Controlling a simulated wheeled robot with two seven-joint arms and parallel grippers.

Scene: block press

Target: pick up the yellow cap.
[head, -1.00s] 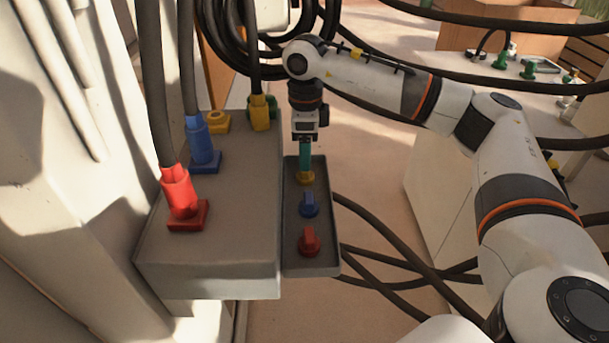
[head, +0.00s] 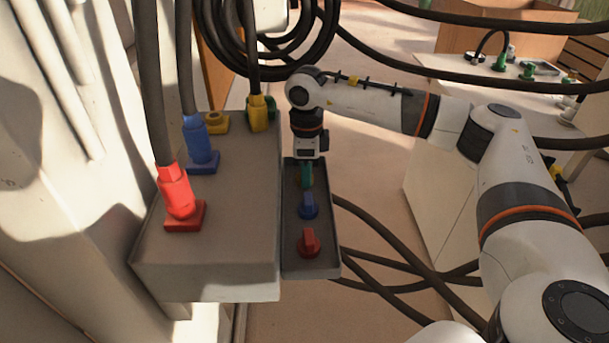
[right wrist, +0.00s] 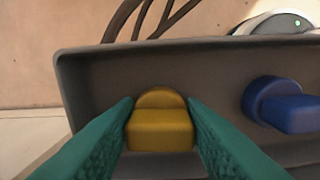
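The yellow cap (right wrist: 160,127) stands in a grey tray (right wrist: 90,75), between the two green fingers of my right gripper (right wrist: 161,105) in the right wrist view. The fingers are open, one on each side of the cap and close to it; I cannot tell whether either touches. In the head view my right gripper (head: 306,173) points down into the far end of the tray (head: 310,263) and hides the cap. My left gripper is not in view.
A blue cap (head: 308,206), also in the right wrist view (right wrist: 285,106), and a red cap (head: 309,242) stand in the tray. Left of it, a grey block (head: 215,255) carries red (head: 180,195), blue (head: 199,140) and yellow plugs (head: 258,112) with cables. Loose cables (head: 400,255) lie right of the tray.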

